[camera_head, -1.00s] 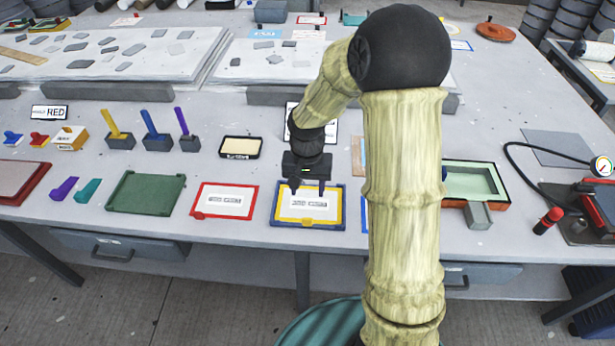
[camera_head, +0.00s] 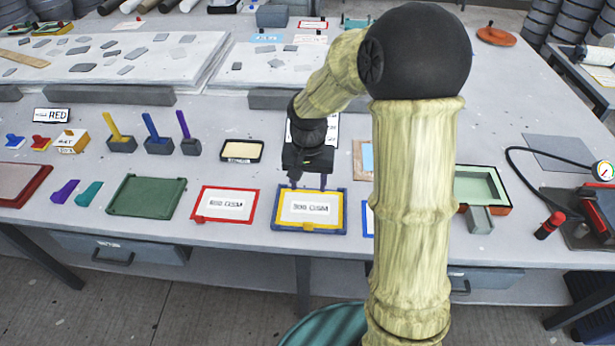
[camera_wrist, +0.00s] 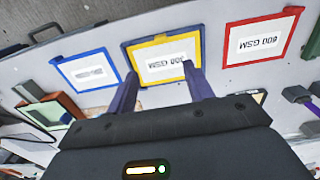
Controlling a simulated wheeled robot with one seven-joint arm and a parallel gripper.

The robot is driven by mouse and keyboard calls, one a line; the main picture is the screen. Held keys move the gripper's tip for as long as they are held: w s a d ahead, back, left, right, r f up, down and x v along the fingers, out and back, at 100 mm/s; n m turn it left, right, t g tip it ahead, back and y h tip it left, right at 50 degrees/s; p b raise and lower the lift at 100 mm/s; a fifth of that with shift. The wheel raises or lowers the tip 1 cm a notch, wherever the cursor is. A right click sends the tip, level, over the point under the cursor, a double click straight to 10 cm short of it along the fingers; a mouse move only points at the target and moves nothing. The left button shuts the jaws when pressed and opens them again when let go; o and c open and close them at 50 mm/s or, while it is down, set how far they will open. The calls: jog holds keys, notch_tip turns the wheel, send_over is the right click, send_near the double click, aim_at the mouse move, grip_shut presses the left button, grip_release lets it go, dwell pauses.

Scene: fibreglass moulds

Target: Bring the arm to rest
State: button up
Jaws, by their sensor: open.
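My gripper (camera_head: 308,183) is in the middle of the head view, above the back edge of a blue-and-yellow framed card (camera_head: 310,224) marked with a GSM label. In the wrist view my gripper (camera_wrist: 160,88) shows two fingers spread apart with nothing between them. The framed card (camera_wrist: 163,42) lies just beyond the fingertips there. My arm rises at the right of the head view and bends over to the left, hiding part of the table behind it.
A red-framed card (camera_head: 225,218) lies left of the blue-and-yellow one, and a green tray (camera_head: 146,197) lies farther left. A black-rimmed tray (camera_head: 241,150) sits behind. A green mould (camera_head: 483,184) stands right of my arm. A pressure gauge (camera_head: 603,170) is at the far right.

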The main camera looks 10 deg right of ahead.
jog(key=shift+s, duration=0.1)
jog(key=s+d+r+n+t, duration=0.1)
jog(key=s, duration=0.5)
jog(key=s+d+r+n+t, duration=0.1)
jog(key=s+n, duration=0.1)
jog(key=s, duration=0.5)
jog(key=shift+d+n+t, duration=0.3)
